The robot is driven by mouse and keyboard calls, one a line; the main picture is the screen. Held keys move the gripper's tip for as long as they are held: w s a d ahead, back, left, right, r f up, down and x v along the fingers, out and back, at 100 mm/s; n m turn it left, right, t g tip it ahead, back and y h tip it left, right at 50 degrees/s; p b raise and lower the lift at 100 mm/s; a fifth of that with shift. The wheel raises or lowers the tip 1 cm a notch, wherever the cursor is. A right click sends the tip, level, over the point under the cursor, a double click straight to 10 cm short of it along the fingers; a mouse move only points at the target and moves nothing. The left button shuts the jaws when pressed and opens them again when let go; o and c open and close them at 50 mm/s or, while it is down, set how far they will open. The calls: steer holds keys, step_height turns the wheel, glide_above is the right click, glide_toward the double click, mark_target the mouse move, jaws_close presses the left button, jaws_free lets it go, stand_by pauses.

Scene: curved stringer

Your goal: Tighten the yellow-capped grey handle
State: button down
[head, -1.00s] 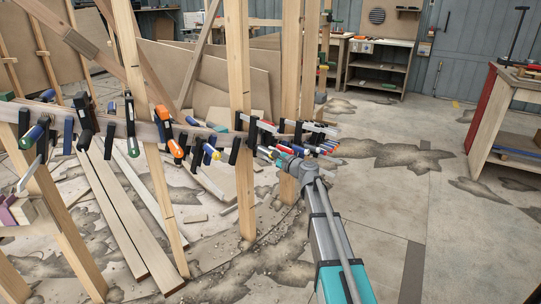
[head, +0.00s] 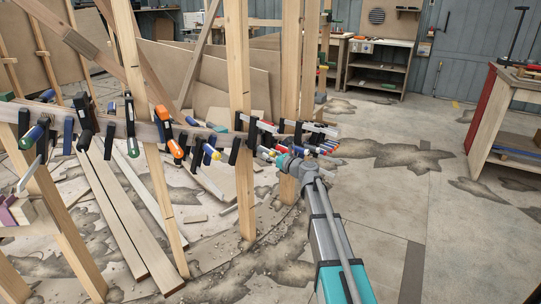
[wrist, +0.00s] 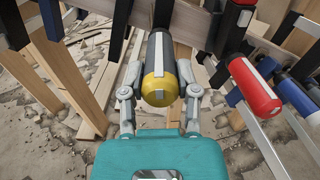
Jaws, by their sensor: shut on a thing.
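The yellow-capped grey handle (wrist: 158,75) is in the middle of the wrist view, its rounded yellow end toward me and a pale stripe along its top. My gripper (wrist: 159,98) is shut on it, one finger on each side near the yellow cap. In the head view my gripper (head: 287,161) is at the right end of the curved row of clamps, among several handles. I cannot clearly pick out the grey handle there. The handle's far end meets dark clamp parts at the top of the wrist view.
A red handle (wrist: 254,86) and a blue handle (wrist: 284,88) are close on the right in the wrist view. Wooden posts (head: 239,100) stand around the curved strip (head: 146,130). A workbench (head: 495,128) is at far right. Open floor (head: 400,190) lies right of my arm.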

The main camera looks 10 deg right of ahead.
steer(key=shift+m, duration=0.3)
steer(key=shift+c, duration=1.8)
jaws_free()
steer(key=shift+s, duration=0.1)
steer(key=v, duration=1.1)
steer(key=shift+s+d, duration=0.25)
steer(key=shift+d, duration=0.1)
steer(key=shift+a, duration=0.1)
